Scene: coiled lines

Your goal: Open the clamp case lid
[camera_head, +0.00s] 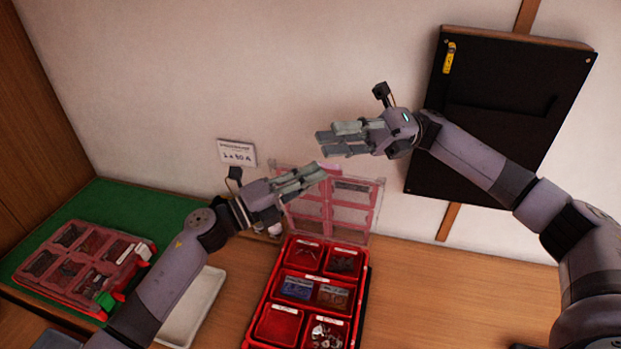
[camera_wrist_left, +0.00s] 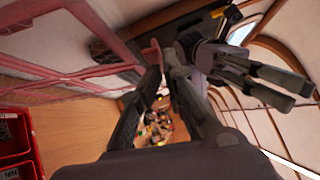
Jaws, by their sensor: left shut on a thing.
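The open red case (camera_head: 273,293) stands on the table in the lower middle of the head view. Its clear, pink-framed lid (camera_head: 374,205) stands up at the case's back edge, and shows at the upper left of the left wrist view (camera_wrist_left: 70,85). My left gripper (camera_head: 318,173) is shut at the lid's upper edge on a small pink tab, which shows between the fingertips in the left wrist view (camera_wrist_left: 153,52). My right gripper (camera_head: 323,144) hangs just above the left one, its fingers apart and empty. I cannot read which case is the clamp case.
A second red case (camera_head: 60,285), lid closed, lies on a green mat (camera_head: 115,203) at the left. A white tray (camera_head: 200,305) sits between the cases. A black panel (camera_head: 500,110) and a small sign (camera_head: 237,153) are on the back wall. The table right of the open case is clear.

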